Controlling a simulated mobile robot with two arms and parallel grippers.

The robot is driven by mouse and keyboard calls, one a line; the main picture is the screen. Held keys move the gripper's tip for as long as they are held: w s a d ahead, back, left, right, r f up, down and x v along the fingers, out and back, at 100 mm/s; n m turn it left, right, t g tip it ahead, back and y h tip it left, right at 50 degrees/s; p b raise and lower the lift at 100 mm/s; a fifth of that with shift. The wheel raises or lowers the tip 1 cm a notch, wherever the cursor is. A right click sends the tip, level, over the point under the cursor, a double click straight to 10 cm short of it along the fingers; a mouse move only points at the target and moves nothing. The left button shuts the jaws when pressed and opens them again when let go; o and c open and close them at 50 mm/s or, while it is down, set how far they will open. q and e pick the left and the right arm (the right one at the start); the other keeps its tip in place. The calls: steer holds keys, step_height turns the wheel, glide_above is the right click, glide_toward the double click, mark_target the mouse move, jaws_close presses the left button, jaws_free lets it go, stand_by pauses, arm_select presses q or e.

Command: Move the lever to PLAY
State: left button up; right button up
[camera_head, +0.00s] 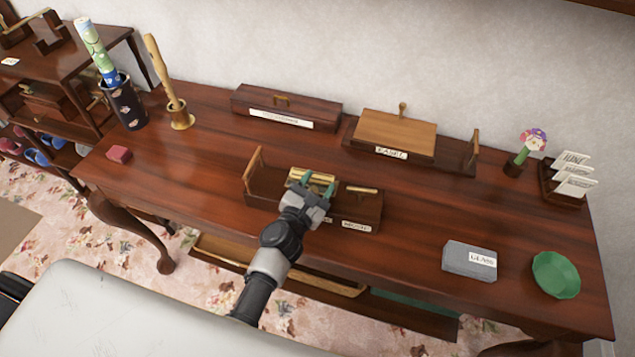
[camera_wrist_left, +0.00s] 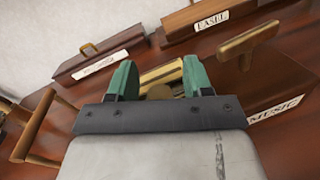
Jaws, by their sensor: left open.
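The wooden music box (camera_head: 262,198) sits near the front middle of the table; its MUSIC label also shows in the wrist view (camera_wrist_left: 275,108). A T-shaped wooden lever (camera_head: 362,190) stands on its right part; in the left wrist view the lever (camera_wrist_left: 248,42) is right of the fingers. A brass cylinder (camera_head: 310,176) lies in the box's middle. My left gripper (camera_head: 313,183) is open above the cylinder, left of the lever and apart from it. Its green fingertips (camera_wrist_left: 158,78) show around the cylinder in the wrist view. No PLAY marking is readable; my gripper hides part of the box front.
An upright wooden handle (camera_head: 254,170) stands at the box's left end. Behind are a closed dark box (camera_head: 285,107) and the EASEL box (camera_head: 395,130). A grey GLASS box (camera_head: 468,262) and green dish (camera_head: 556,275) are at right. The table's left front is mostly clear.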

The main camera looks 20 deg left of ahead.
arm_select(q)
steer(key=c, duration=0.9)
steer(key=shift+d+f+m, duration=0.2)
steer(key=shift+d+m, duration=0.2)
steer(key=shift+m, duration=0.5)
steer(key=o, duration=0.9)
steer(key=shift+w, duration=0.1)
